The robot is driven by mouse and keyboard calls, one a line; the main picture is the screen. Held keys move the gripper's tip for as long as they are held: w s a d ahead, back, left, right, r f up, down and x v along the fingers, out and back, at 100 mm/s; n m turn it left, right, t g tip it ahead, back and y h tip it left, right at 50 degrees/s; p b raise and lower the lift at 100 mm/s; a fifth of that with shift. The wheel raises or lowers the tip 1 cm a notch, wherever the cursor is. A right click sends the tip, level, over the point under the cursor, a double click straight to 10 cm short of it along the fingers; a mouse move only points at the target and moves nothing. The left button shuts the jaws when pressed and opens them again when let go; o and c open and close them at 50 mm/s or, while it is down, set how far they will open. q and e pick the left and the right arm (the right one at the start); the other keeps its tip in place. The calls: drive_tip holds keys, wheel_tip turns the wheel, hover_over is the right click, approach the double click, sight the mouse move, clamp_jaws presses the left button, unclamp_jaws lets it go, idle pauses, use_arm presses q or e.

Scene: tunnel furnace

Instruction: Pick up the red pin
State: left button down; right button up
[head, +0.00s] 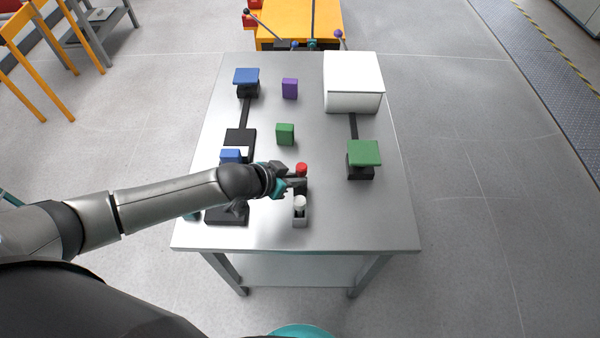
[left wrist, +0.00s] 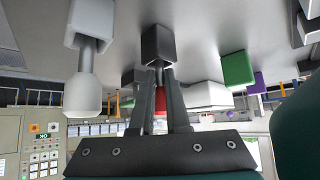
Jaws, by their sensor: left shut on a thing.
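The red pin (head: 301,168) stands near the front middle of the steel table, with its red top showing. My left gripper (head: 297,181) comes in from the left and is shut on the pin. In the left wrist view, which is upside down, the red pin (left wrist: 160,101) shows between the two dark fingers (left wrist: 165,105). A dark block (left wrist: 158,45) is at the pin's other end, against the table side; I cannot tell if the pin is clear of it. My right gripper is not in view.
A white pin (head: 300,203) stands in a grey holder (head: 300,219) just in front of my gripper. Green (head: 285,133) and purple (head: 290,88) blocks stand behind. A white box (head: 352,85) and a green-topped stand (head: 363,153) are right. The table's front right (head: 365,220) is clear.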

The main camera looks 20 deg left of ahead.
use_arm(q)
drive_tip(key=shift+s+a+r+n+t+y, duration=0.95)
drive_tip(key=shift+r+n+y, duration=1.6)
drive_tip(key=shift+r, duration=10.9)
drive_tip(key=f+m+h+b, duration=0.1)
drive_tip(key=f+b, duration=0.1)
drive_tip(key=f, duration=0.7)
drive_tip(key=w+d+f+m+h+b, duration=0.1)
drive_tip(key=f+m+h+b, duration=0.1)
drive_tip(key=f, duration=0.7)
drive_tip(key=f+m+g+h+b, duration=0.1)
drive_tip(key=f+h+b, duration=0.1)
drive_tip(key=f, duration=0.7)
drive_tip(key=shift+w+d+m, duration=0.3)
drive_tip(key=shift+d+m, duration=0.05)
drive_tip(key=shift+d, duration=0.05)
drive_tip(key=shift+r, duration=0.15)
